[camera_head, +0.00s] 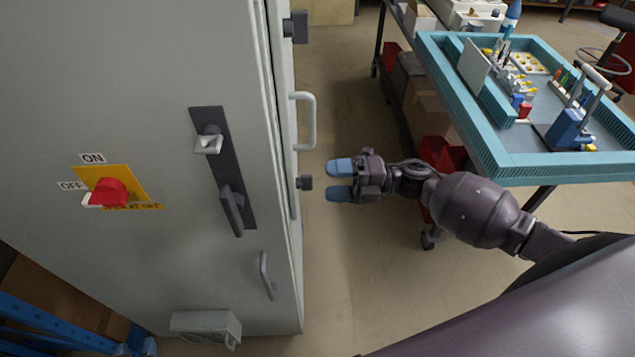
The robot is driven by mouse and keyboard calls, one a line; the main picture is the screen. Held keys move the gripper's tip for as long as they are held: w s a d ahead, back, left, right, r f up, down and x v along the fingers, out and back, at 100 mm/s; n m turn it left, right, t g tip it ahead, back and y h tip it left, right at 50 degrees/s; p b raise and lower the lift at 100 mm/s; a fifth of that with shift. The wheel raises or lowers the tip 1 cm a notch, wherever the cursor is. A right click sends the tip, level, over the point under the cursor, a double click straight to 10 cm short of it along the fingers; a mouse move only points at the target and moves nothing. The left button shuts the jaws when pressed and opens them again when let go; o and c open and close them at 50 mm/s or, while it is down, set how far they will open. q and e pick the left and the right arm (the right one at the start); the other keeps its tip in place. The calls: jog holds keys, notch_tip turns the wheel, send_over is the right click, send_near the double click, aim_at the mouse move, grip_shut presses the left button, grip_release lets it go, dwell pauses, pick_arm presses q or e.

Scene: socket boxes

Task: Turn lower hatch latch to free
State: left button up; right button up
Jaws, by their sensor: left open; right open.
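A similar dark upper latch (296,27) sits near the top of that side. My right gripper (339,181) comes in from the right with blue fingertips pointing at the lower latch. It is open and empty, with a small gap in the picture between its tips and the latch. The exact turn of the latch is too small to tell. My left gripper is out of view.
The cabinet front carries a red ON/OFF switch (108,191), a dark plate with a lever handle (231,209), a lower grey handle (266,275) and a vent box (207,325). A blue-rimmed workbench (476,158) stands right. Bare floor (335,90) lies between.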

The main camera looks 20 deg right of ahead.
jog(key=v, duration=0.6)
jog(key=shift+a+b, duration=0.1)
jog(key=shift+b, duration=0.3)
